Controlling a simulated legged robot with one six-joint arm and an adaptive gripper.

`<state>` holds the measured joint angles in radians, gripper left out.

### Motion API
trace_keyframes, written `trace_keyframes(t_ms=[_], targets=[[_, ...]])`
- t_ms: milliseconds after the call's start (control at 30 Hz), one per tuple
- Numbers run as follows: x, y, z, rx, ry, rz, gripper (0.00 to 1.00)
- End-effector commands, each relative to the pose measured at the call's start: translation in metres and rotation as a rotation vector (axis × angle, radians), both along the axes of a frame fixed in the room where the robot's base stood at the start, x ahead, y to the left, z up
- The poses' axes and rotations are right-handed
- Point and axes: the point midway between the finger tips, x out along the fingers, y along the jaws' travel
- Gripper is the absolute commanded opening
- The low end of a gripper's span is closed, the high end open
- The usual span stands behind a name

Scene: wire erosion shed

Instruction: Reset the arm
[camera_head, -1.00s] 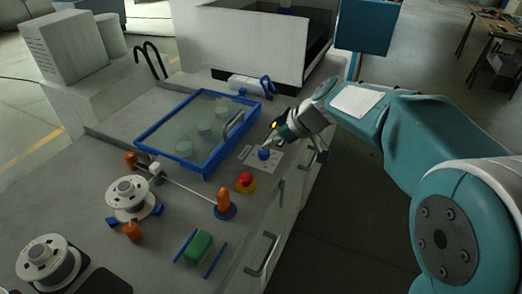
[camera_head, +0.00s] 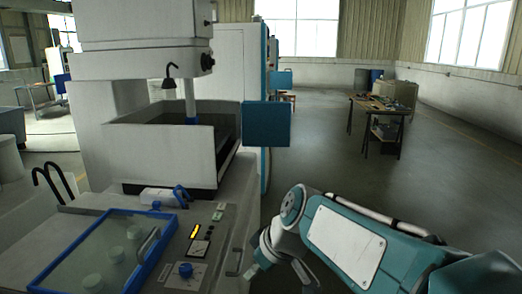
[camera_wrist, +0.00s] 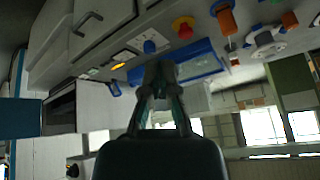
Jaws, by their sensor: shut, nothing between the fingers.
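My arm's teal and white links fill the lower right of the head view. My gripper (camera_head: 252,270) hangs at the lower middle of that view, beside the front of the bench and partly hidden by my wrist. In the wrist view my gripper (camera_wrist: 158,68) has its fingertips together, with nothing seen between them. That view is upside down, with the bench front at the upper left.
A blue-framed clear lid (camera_head: 105,250) and a blue knob (camera_head: 185,269) are on the bench near my gripper. The white machine (camera_head: 165,140) with a blue panel (camera_head: 266,124) stands behind. The floor (camera_head: 330,160) at right is open before a far table (camera_head: 380,105).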

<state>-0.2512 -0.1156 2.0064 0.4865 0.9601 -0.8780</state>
Motion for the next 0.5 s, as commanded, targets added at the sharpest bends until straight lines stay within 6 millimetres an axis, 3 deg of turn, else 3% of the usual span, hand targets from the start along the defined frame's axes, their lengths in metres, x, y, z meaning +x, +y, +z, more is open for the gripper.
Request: trace_keyframes(t_ms=[33,200,500], targets=[[-0.013,-0.019,0.003,-0.017,0.000,-0.073,0.00],[-0.053,-0.073,0.003,-0.066,0.008,-0.330,0.00],[-0.124,-0.151,-0.015,-0.111,-0.019,-0.775,0.00]])
